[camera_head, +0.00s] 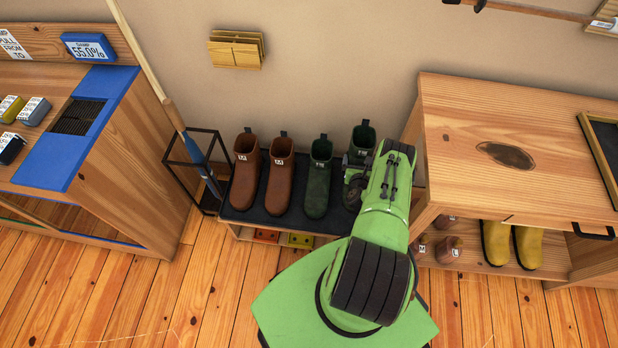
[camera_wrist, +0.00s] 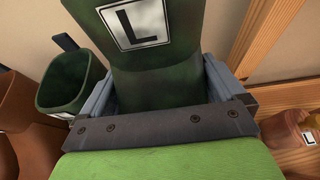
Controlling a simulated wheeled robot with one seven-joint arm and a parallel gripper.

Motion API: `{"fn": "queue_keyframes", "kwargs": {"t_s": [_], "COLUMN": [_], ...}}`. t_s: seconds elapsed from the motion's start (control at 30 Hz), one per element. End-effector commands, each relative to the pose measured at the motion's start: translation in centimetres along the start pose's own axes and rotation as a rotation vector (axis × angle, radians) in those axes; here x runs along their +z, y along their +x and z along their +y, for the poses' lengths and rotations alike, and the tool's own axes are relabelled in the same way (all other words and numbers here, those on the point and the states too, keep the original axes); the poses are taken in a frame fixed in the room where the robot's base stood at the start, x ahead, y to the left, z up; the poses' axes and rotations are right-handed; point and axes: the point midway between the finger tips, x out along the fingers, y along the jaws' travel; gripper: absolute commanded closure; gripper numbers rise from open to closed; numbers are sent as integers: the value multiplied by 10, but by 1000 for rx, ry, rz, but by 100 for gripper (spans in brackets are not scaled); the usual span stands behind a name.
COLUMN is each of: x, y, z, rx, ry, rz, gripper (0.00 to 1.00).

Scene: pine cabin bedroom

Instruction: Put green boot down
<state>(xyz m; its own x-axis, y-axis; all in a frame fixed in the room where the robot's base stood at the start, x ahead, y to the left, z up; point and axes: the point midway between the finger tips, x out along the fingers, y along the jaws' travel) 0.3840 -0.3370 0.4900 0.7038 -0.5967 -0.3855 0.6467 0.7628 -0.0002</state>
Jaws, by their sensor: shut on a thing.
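A green boot (camera_head: 363,138) marked L is at the right end of the low bench's dark top (camera_head: 269,222), partly hidden behind my arm in the head view. In the wrist view the held green boot (camera_wrist: 185,65) stands between my fingers, its L label facing the camera. My gripper (camera_wrist: 165,95) is shut on it. The second green boot (camera_head: 318,178) stands upright on the bench just to the left, and its open top (camera_wrist: 70,85) shows in the wrist view. Whether the held boot's sole touches the bench is hidden.
Two brown boots (camera_head: 246,172) stand on the bench's left. A black wire stand (camera_head: 190,165) holding a long pole is left of the bench. A wooden cabinet (camera_head: 510,130) stands close on the right, with yellow boots (camera_head: 497,243) on its shelf. The floor in front is partly clear.

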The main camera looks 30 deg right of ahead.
Motion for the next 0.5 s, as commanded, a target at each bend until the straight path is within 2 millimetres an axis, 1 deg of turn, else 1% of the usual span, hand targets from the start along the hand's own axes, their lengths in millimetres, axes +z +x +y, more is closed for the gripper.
{"fn": "queue_keyframes", "kwargs": {"t_s": [0.07, 0.3, 0.47, 0.5], "x": [-2, -51, -66, -72], "y": [1, 21, 28, 30], "z": [0, 1, 0, 1], "rx": [0, 1, 0, 0], "ry": [0, -1, -2, 0], "rz": [-2, -1, -3, -2], "gripper": [59, 59, 59, 59]}}
